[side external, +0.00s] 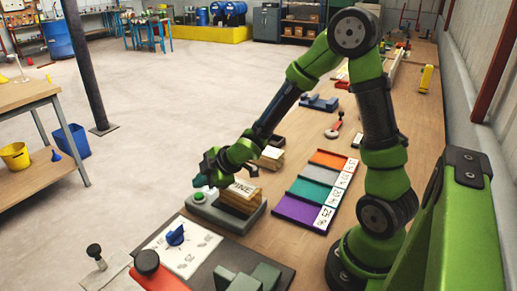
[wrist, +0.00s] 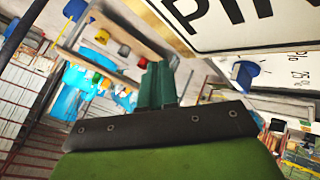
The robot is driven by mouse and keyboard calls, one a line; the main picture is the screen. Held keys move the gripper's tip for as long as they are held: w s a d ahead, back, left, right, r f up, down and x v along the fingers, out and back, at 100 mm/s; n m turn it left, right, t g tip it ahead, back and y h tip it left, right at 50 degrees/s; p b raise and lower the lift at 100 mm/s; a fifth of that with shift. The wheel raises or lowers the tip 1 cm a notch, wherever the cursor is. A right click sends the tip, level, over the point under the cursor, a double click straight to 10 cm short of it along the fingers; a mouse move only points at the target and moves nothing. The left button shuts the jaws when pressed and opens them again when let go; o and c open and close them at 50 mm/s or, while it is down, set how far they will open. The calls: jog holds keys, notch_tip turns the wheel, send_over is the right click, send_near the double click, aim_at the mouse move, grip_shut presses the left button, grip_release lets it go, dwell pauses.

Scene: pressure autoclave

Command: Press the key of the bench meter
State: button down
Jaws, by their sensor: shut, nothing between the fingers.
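The bench meter (side external: 206,216) is a low grey box on the near part of the bench, with a round green key (side external: 198,196) on its left end. A wooden block labelled PINE (side external: 240,197) rests on it, right of the key. My gripper (side external: 200,181) is shut and empty, with its teal fingertips just above the green key; I cannot tell whether they touch it. In the wrist view the shut fingers (wrist: 156,84) show, with the PINE label (wrist: 240,20) close by at upper right. The key cannot be made out in the wrist view.
A white dial plate with a blue pointer (side external: 175,235) lies in front of the meter. Coloured trays (side external: 312,190) lie to the right, and another wooden block (side external: 268,158) sits behind.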

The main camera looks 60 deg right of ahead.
notch_tip(320, 180, up, 3)
jog(key=shift+f, duration=0.1)
dwell(0.6)
notch_tip(320, 180, up, 9)
jog(key=n+g+h, duration=0.2)
jog(key=n+g, duration=0.5)
jog(key=g, duration=0.2)
send_over(199, 195)
jog(key=shift+f, duration=0.1)
jog(key=shift+f, duration=0.1)
